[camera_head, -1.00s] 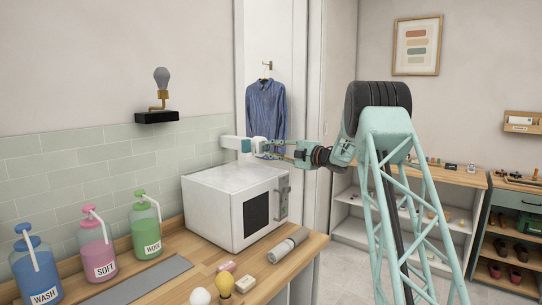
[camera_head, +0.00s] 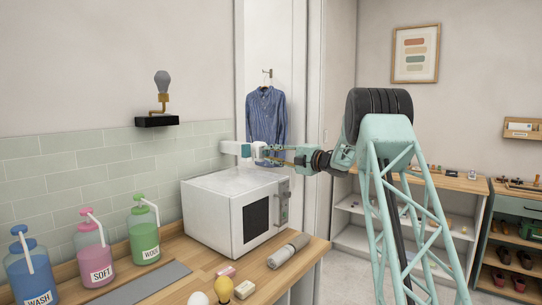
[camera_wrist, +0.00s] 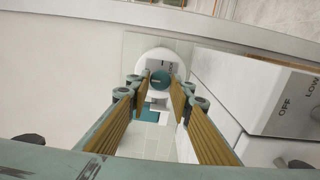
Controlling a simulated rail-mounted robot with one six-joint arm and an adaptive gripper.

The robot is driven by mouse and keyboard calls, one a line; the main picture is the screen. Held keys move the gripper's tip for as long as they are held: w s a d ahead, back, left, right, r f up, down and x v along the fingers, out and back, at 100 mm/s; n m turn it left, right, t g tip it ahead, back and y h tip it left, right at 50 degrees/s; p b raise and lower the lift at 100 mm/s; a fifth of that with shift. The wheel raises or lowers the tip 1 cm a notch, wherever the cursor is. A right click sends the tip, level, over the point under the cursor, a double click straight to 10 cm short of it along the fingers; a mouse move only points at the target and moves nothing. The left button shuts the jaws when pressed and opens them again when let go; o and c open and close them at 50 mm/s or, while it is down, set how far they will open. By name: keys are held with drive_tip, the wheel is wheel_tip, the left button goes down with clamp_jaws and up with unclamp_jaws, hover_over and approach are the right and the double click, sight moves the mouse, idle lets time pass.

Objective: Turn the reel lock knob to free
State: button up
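The white reel (camera_head: 230,147) is fixed to the wall above the microwave, and its small teal knob (camera_head: 246,150) faces right. In the wrist view the round teal knob (camera_wrist: 160,79) sits in front of the reel's white round face. My gripper (camera_head: 264,153) points left at the knob. In the wrist view my gripper's (camera_wrist: 160,88) fingers, with ribbed orange pads, are apart. The knob appears between their far ends, with small gaps on both sides. I cannot tell how deep the fingertips reach or whether they touch it. The knob's setting is too small to read.
The white microwave (camera_head: 214,205) stands on the wooden counter just below my gripper. A blue shirt (camera_head: 266,115) hangs behind. Pump bottles (camera_head: 93,255) stand at the left.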

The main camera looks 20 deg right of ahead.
drive_tip(key=o, duration=0.3)
drive_tip(key=shift+o, duration=0.2)
drive_tip(key=shift+s, duration=0.1)
drive_tip(key=v, duration=1.1)
drive_tip(key=shift+s+d, duration=0.25)
drive_tip(key=shift+s, duration=0.1)
